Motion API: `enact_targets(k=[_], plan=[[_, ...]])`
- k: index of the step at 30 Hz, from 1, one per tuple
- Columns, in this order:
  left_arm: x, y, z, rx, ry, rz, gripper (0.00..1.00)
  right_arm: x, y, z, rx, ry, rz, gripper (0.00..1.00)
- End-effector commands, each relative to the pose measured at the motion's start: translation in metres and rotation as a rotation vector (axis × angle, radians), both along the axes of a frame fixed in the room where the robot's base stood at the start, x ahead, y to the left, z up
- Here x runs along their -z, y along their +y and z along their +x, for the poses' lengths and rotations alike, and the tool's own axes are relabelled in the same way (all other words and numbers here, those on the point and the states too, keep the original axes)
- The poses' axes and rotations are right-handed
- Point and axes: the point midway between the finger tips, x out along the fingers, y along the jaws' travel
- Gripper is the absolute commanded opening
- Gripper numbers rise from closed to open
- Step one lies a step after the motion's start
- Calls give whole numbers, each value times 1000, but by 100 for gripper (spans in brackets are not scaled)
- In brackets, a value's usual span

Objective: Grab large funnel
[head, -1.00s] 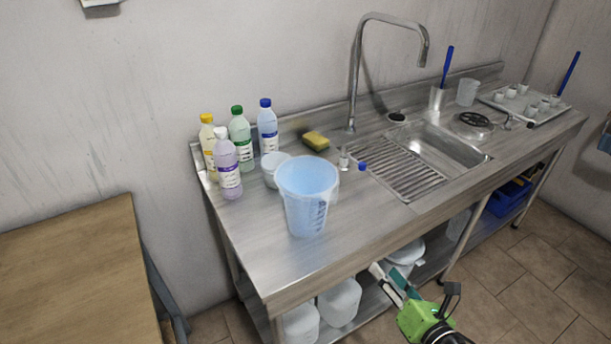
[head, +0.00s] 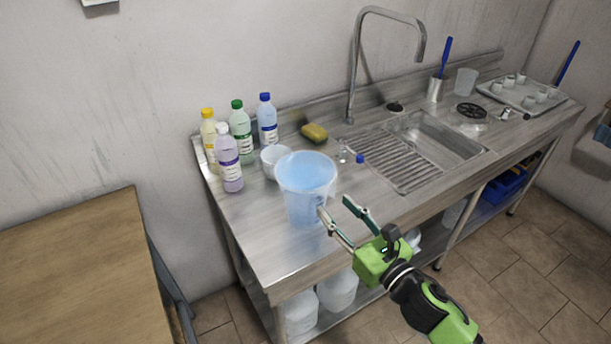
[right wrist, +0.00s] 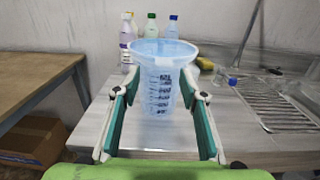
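A wide, translucent light-blue funnel (head: 306,168) seems to sit in the top of a clear graduated beaker (head: 303,207) near the front left of the steel counter. In the right wrist view the funnel's flared rim (right wrist: 165,48) stands above the beaker's dark scale marks (right wrist: 160,92). My right gripper (head: 335,205) is open and empty at the beaker's front right side. In the right wrist view its two fingers (right wrist: 160,82) frame the beaker left and right, below the rim. Contact cannot be told. My left gripper is not in view.
Several capped bottles (head: 240,132) and a white bowl (head: 271,158) stand close behind the funnel. A yellow sponge (head: 314,133) and a small blue-capped bottle (head: 359,158) lie near the drainboard (head: 400,163). The counter's front left is clear. A wooden table (head: 70,260) is at left.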

Motion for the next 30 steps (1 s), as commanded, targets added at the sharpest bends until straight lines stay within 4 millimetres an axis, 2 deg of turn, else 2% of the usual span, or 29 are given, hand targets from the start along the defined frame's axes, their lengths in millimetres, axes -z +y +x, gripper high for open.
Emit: enact_targets(k=[6,10,20,21,25,26,30], plan=[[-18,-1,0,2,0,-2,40,-10,12,25,1,0,1,39],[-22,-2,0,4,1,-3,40,-7,20,38,1,1,2,39],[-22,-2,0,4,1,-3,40,-5,25,44,1,0,0,39],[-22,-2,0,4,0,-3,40,-5,25,44,1,0,0,36],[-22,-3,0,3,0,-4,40,-5,25,44,1,0,0,3],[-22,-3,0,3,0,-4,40,-5,25,44,1,0,0,0],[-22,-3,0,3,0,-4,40,-5,25,44,1,0,0,0]])
